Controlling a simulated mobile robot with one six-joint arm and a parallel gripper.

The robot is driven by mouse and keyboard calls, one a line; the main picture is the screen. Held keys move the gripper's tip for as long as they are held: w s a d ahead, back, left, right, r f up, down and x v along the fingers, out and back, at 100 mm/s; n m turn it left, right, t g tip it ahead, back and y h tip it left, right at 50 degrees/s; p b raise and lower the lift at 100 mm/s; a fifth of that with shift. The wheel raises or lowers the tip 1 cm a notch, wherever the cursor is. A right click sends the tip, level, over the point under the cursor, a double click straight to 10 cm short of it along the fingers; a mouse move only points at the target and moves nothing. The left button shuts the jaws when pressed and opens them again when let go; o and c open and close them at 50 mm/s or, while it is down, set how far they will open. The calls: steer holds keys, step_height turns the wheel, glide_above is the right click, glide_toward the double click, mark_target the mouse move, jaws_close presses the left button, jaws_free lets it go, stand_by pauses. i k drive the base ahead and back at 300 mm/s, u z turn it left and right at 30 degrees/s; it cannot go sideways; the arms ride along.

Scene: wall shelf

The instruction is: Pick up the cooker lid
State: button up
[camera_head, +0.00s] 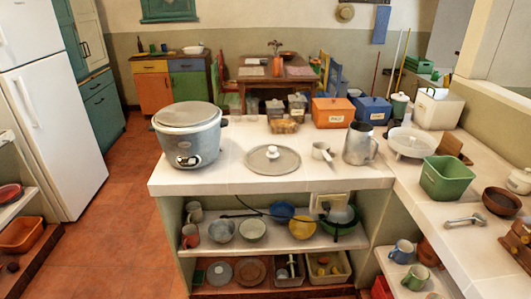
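A grey rice cooker (187,137) stands at the left end of the white counter. Its top is covered by a flat greyish round surface (188,114); I cannot tell whether this is a separate lid. A round, flat grey lid (289,161) with a pale centre knob (272,152) lies on the counter to the right of the cooker, apart from it. I cannot tell from this view which of the two is the cooker lid. My gripper is not in view.
A small white pan (322,151) and a metal jug (360,144) stand right of the loose lid. Orange (333,112) and blue (373,109) boxes are behind. Bowls and mugs fill the shelf below. The red floor (125,225) at left is clear.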

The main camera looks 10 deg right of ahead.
mark_target(268, 158)
steer(key=i, duration=0.25)
steer(key=z, duration=0.05)
steer(key=k, duration=1.35)
steer(key=z, duration=0.25)
steer(key=i, duration=1.3)
steer(key=u, duration=0.6)
steer(key=i, duration=0.55)
steer(key=u, duration=0.2)
